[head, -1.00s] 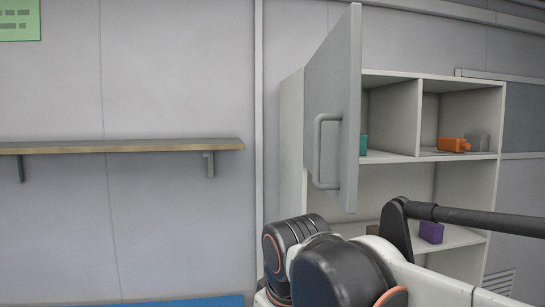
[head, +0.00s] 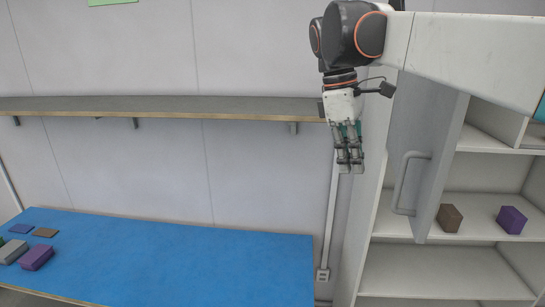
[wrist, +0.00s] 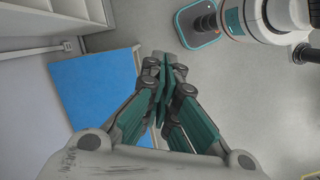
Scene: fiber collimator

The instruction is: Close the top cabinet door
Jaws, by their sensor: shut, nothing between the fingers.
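The cabinet (head: 380,235) stands at the right in the head view. Its top door (head: 425,130) is grey, hinged on the cabinet's left side, and stands swung open toward me. A bar handle (head: 403,185) is on the door's face. My gripper (head: 350,171) points down to the left of the door and handle, apart from both, with its fingers together and empty. In the wrist view my gripper (wrist: 163,68) also shows with its fingers together. My arm hides the upper part of the door.
A brown block (head: 449,218) and a purple block (head: 512,219) sit on a cabinet shelf. A long wall shelf (head: 170,107) runs left of my gripper. A blue-topped table (head: 170,255) below bears several blocks at its left end.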

